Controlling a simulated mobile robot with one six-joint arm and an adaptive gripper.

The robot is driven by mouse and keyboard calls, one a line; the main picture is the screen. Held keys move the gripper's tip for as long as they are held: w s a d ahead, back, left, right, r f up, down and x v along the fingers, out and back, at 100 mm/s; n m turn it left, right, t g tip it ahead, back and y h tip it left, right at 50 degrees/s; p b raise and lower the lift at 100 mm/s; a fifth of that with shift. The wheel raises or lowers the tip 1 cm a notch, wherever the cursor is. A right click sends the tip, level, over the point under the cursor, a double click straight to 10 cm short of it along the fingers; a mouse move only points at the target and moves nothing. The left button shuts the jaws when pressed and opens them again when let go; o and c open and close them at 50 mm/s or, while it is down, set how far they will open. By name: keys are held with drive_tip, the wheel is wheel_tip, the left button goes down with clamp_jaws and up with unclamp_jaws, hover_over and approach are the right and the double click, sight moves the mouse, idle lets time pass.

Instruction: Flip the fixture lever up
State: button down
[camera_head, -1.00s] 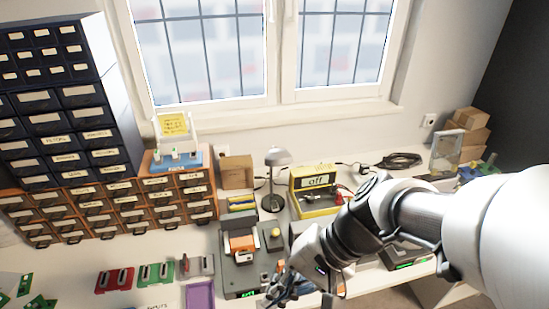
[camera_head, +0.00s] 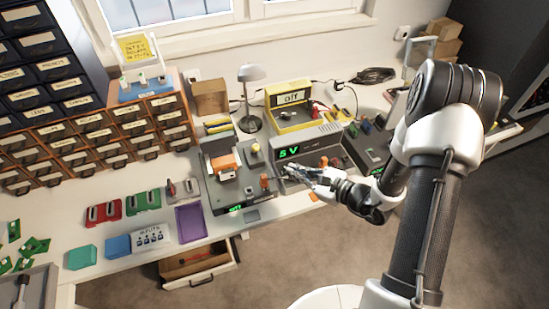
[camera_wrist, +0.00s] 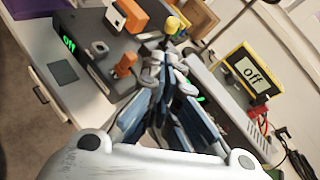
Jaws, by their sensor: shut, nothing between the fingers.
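The fixture (camera_head: 228,198) is a dark grey box with an orange clamp piece (camera_head: 224,163), a yellow knob (camera_head: 255,148) and a green display on its front. A small orange lever (camera_head: 265,182) stands at its right front. In the wrist view the lever (camera_wrist: 124,63) appears just left of my fingertips. My gripper (camera_head: 289,178) is shut and empty, to the right of the lever. In the wrist view my gripper (camera_wrist: 166,58) hides part of the fixture's right side. Contact with the lever cannot be made out.
A grey power supply (camera_head: 312,142) reading 5 V stands close behind my gripper. A yellow meter (camera_head: 291,118) reading off is behind it. A lamp (camera_head: 250,98) stands behind the fixture. A purple tray (camera_head: 190,222) lies to its left, and an open drawer (camera_head: 200,268) hangs below the table.

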sight(254, 150)
drive_tip(key=shift+d+f+m+h, duration=0.3)
drive_tip(key=shift+d+f+m, duration=0.2)
drive_tip(key=shift+d+f, duration=0.35)
drive_tip(key=shift+w+a+f, duration=0.1)
drive_tip(key=shift+a, duration=0.1)
drive_tip(key=r+b+x, duration=0.1)
drive_tip(key=x, duration=0.3)
drive_tip(key=b+x, duration=0.1)
drive_tip(key=x, duration=0.3)
drive_tip(key=a+r+b+x, duration=0.1)
drive_tip(key=x, duration=0.3)
drive_tip(key=shift+w+a+r, duration=0.2)
drive_tip(key=shift+w+a, duration=0.1)
drive_tip(key=shift+w, duration=0.1)
drive_tip(key=shift+r, duration=0.1)
drive_tip(key=shift+w+r+p, duration=0.15)
drive_tip(key=shift+r+p, duration=0.1)
drive_tip(key=shift+p, duration=0.15)
